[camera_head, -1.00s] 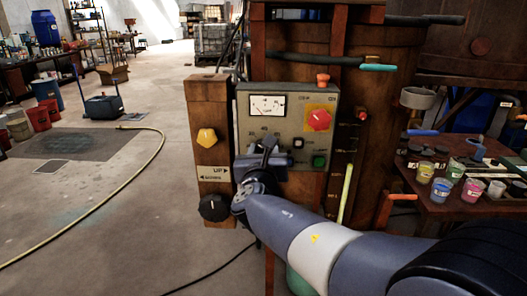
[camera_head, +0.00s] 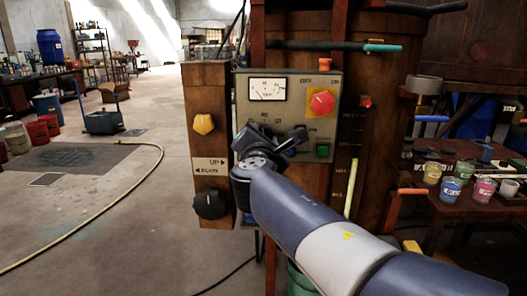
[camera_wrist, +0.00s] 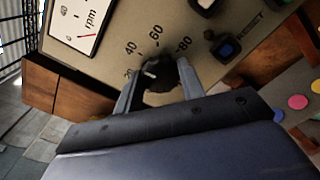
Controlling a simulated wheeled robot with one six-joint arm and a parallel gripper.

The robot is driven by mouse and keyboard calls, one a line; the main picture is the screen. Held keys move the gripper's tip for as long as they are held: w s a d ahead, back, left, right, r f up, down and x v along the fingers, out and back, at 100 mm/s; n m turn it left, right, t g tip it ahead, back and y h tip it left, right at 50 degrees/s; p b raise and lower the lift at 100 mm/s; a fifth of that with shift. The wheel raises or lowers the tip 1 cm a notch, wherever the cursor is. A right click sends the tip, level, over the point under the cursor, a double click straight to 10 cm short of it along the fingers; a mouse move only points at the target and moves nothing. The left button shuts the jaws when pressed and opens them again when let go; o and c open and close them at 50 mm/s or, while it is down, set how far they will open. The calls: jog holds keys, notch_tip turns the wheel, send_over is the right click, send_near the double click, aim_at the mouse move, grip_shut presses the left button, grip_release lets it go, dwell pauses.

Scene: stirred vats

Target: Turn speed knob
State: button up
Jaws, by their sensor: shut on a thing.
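The speed knob (camera_wrist: 163,76) is a black round knob with a white pointer mark, set among printed numbers 20, 40, 60 and 80. In the wrist view its pointer faces left, toward the side of 20 and 40. My gripper (camera_wrist: 160,84) is shut on it, with one grey finger on each side. In the head view my gripper (camera_head: 279,138) lies against the grey control panel (camera_head: 244,112) and hides the knob. The rpm meter (camera_head: 267,89) is above; it also shows in the wrist view (camera_wrist: 84,22).
A red knob (camera_head: 322,103) on a yellow plate and a green button (camera_head: 322,150) are on the panel's right. A wooden post (camera_head: 205,81) at left bears a yellow knob (camera_head: 204,124) and a black UP/DOWN knob (camera_head: 210,205). Paint cups stand on the right table.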

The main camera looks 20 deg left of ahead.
jog(key=m+b, duration=0.9)
jog(key=m, duration=0.2)
jog(key=shift+f, duration=0.1)
dwell(0.4)
jog(key=o, duration=1)
jog(key=v, duration=1)
jog(key=shift+s, duration=0.4)
